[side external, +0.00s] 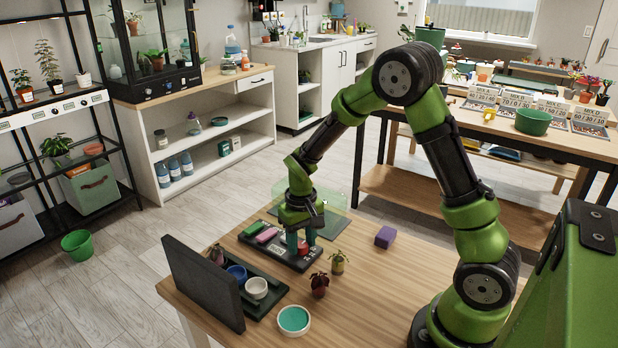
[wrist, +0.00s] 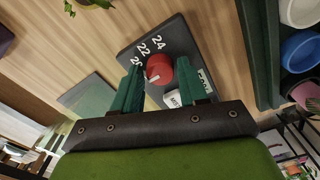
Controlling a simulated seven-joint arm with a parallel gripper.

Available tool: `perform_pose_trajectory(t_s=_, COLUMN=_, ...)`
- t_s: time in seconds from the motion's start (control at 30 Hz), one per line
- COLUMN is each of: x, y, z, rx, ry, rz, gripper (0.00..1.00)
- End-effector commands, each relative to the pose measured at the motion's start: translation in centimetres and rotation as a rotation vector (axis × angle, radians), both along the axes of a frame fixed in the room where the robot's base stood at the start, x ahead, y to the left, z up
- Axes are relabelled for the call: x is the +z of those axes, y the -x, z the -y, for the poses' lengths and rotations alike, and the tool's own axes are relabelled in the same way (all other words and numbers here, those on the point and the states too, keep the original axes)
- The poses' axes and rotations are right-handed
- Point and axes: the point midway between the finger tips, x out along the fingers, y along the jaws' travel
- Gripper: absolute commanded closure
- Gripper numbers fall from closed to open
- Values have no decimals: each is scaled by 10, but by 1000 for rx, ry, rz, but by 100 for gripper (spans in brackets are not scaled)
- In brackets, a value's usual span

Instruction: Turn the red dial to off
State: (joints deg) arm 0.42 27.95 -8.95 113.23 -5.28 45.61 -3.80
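The red dial (wrist: 160,70) with a white pointer mark sits on a dark grey control panel (wrist: 186,42) in the wrist view. White numbers, 22 and 24 among them, are printed beside it; another number is partly covered. The dial lies between the two green fingertips of my gripper (wrist: 158,82), with a small gap seeming to show on each side. My gripper is open. In the side external view, my gripper (side external: 301,243) points down over the right part of the dark panel (side external: 283,259), and its fingers hide most of the dial.
A dark upright board (side external: 203,283) and a tray with a blue pot (side external: 237,273) and a white pot (side external: 256,288) stand left of the panel. Small plants (side external: 319,285) and a teal-filled dish (side external: 294,320) are in front. A purple block (side external: 385,237) lies right, with bare wood around it.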

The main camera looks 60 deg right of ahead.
Motion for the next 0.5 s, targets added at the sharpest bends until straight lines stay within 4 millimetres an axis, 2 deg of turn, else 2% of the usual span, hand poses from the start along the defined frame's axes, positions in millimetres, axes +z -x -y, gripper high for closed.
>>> perform_pose_trajectory(t_s=0.3, x=1, y=0, z=0, rx=-1, ry=0, rz=0, gripper=56)
perform_pose_trajectory(t_s=0.43, x=13, y=-1, z=0, rx=-1, ry=-1, rz=3, gripper=56)
perform_pose_trajectory(t_s=0.5, x=26, y=-1, z=0, rx=0, ry=0, rz=4, gripper=56)
